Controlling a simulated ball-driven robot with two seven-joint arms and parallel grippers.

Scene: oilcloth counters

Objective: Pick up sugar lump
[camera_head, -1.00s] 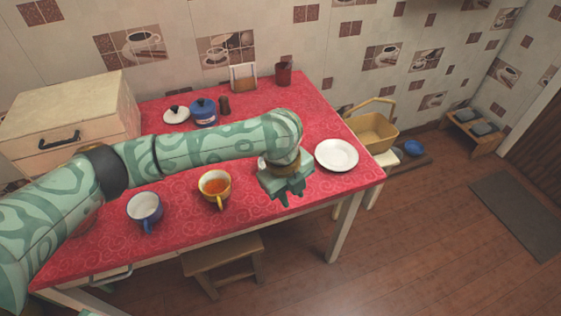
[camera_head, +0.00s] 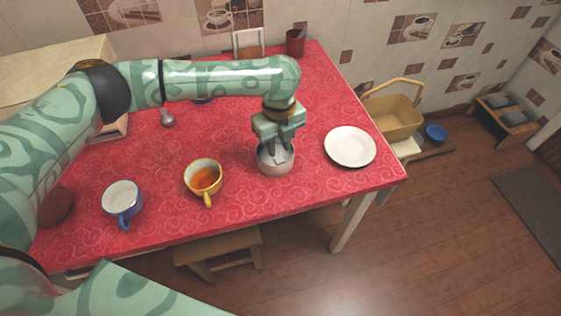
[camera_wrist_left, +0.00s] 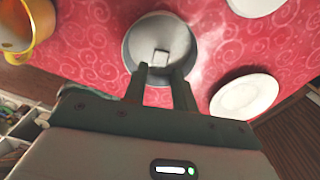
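The sugar lump (camera_wrist_left: 160,57) is a small pale block inside a round grey metal bowl (camera_head: 277,163), which stands on the red-covered table; the bowl also shows in the left wrist view (camera_wrist_left: 178,32). In the head view the lump is hidden. My left gripper (camera_head: 276,148) points down over the bowl. In the left wrist view its two fingers (camera_wrist_left: 160,70) are apart, with the lump visible between and just beyond their tips; I see no contact. My right gripper is out of view.
A yellow cup of tea (camera_head: 204,179) and a blue cup (camera_head: 122,197) stand left of the bowl. A white plate (camera_head: 350,146) lies to its right, near the table (camera_head: 240,217) edge. A small grey item (camera_head: 167,117) and a red tumbler (camera_head: 295,42) are farther back.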

